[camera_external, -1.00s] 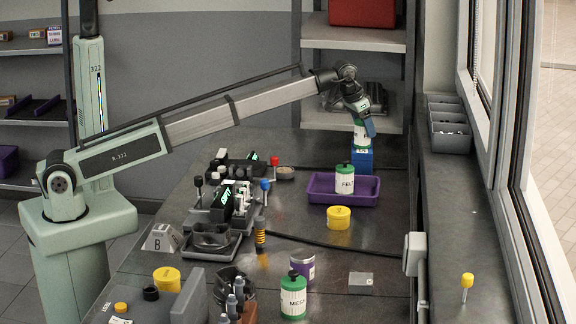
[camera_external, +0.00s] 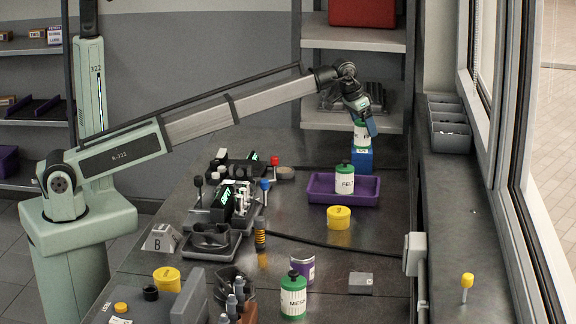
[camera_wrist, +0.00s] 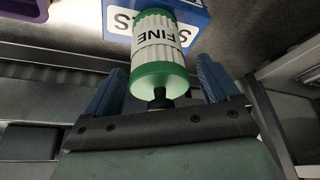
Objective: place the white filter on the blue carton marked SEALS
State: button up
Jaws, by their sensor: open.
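The white filter (camera_external: 361,134) with green ends stands at the top of the blue carton (camera_external: 358,161) at the far end of the bench. In the wrist view the filter (camera_wrist: 159,44) reads FINE, and part of the carton's label (camera_wrist: 190,20) shows behind it. My gripper (camera_external: 366,120) is at the filter's upper end. In the wrist view its blue fingers (camera_wrist: 160,85) are spread on either side of the filter, with gaps visible. The filter's contact with the carton is partly hidden.
A purple tray (camera_external: 320,195) holds a similar filter marked FELT (camera_external: 345,178) just in front of the carton. Another filter marked MESH (camera_external: 293,296) and a yellow tin (camera_external: 339,218) stand nearer. A metal shelf (camera_external: 345,117) stands behind the carton.

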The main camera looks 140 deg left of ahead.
jog(key=v, duration=1.1)
jog(key=shift+r, duration=0.2)
